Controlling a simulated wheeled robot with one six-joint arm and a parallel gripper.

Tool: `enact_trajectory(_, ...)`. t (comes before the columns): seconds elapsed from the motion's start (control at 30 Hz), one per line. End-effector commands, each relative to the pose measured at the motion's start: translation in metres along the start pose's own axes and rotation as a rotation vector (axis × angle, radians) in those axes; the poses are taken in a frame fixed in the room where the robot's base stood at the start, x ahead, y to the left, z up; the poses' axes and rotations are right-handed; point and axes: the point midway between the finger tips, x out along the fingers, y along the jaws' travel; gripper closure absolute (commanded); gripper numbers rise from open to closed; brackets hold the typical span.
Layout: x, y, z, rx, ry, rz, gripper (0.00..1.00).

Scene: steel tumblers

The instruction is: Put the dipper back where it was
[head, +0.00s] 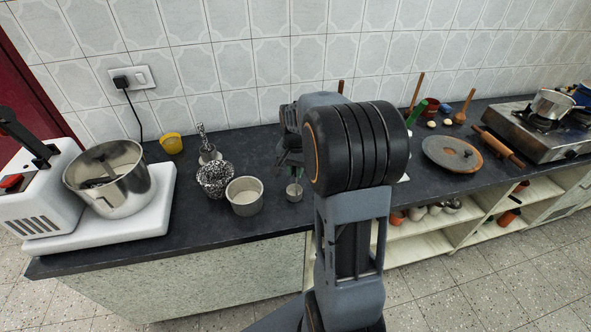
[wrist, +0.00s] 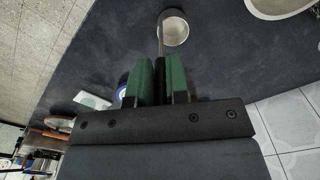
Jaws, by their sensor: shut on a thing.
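The dipper is a small pale round cup on a thin upright handle. Its cup (head: 294,191) shows just below my gripper (head: 290,160) in the head view, over the front part of the dark counter. In the wrist view the cup (wrist: 175,30) is beyond the green fingertips, and its handle runs back between them. My gripper (wrist: 160,62) is shut on the handle. I cannot tell whether the cup touches the counter. My arm hides part of the counter behind and to the right.
Left of the dipper stand a wide steel vessel (head: 245,197), a dark speckled bowl (head: 214,180) and a steel container holding utensils (head: 208,155). A mixer with a steel bowl (head: 112,185) fills the far left. A round board (head: 452,155) lies right.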

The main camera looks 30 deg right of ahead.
Motion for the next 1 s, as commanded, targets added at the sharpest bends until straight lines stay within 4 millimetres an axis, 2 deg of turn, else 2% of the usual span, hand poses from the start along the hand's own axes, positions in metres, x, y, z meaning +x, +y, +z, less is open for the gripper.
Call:
enact_trajectory(0.43,0.006,0.0002,0.0002,0.0,0.0,0.0,1.0)
enact_trajectory(0.47,0.0047,0.0002,0.0003,0.0,0.0,0.0,0.82)
enact_trajectory(0.7,0.0044,0.0002,0.0002,0.0,0.0,0.0,0.59)
enact_trajectory(1.0,-0.0007,0.0002,0.0,0.0,0.001,0.0,0.59)
